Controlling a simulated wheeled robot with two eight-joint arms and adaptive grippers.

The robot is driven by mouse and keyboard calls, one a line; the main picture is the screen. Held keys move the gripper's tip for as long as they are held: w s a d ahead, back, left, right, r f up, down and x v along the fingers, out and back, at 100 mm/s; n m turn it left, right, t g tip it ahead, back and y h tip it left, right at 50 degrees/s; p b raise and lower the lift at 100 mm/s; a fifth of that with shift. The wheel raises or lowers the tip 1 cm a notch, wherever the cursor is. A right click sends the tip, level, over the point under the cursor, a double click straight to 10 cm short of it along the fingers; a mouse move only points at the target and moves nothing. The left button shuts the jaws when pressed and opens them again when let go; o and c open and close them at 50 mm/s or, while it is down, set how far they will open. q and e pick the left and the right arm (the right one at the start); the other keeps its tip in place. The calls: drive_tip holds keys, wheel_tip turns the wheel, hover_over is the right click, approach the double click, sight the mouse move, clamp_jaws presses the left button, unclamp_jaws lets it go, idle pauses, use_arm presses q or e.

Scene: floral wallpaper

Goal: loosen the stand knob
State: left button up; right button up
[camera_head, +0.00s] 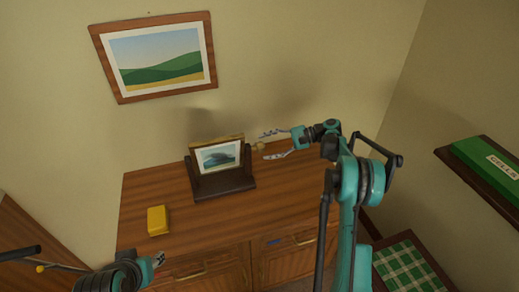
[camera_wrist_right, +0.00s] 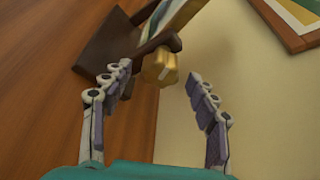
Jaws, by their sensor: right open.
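A dark wooden stand (camera_head: 224,184) holds a small framed picture (camera_head: 219,157) on top of the dresser. Its gold knob (camera_head: 258,147) sticks out at the stand's right side. In the right wrist view the knob (camera_wrist_right: 160,68) shows at the end of a dark rod from the stand (camera_wrist_right: 112,48). My right gripper (camera_head: 266,146) is open, its fingertips spread to either side of the knob, with a gap visible on both sides. My left gripper (camera_head: 157,260) is low at the left, by the dresser's front edge, away from the stand; its jaws are too small to judge.
A yellow box-like object (camera_head: 158,220) lies on the left of the wooden dresser (camera_head: 210,222). A landscape picture (camera_head: 158,58) hangs on the wall behind. A green box (camera_head: 485,163) sits on a shelf (camera_head: 450,163) at the right. The dresser's middle is clear.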

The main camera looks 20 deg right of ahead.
sight(260, 148)
drive_tip(key=shift+b+x, duration=0.3)
drive_tip(key=shift+x, duration=1.25)
drive_tip(key=c, duration=1.2)
drive_tip(key=shift+o, duration=0.2)
drive_tip(key=shift+n, duration=0.3)
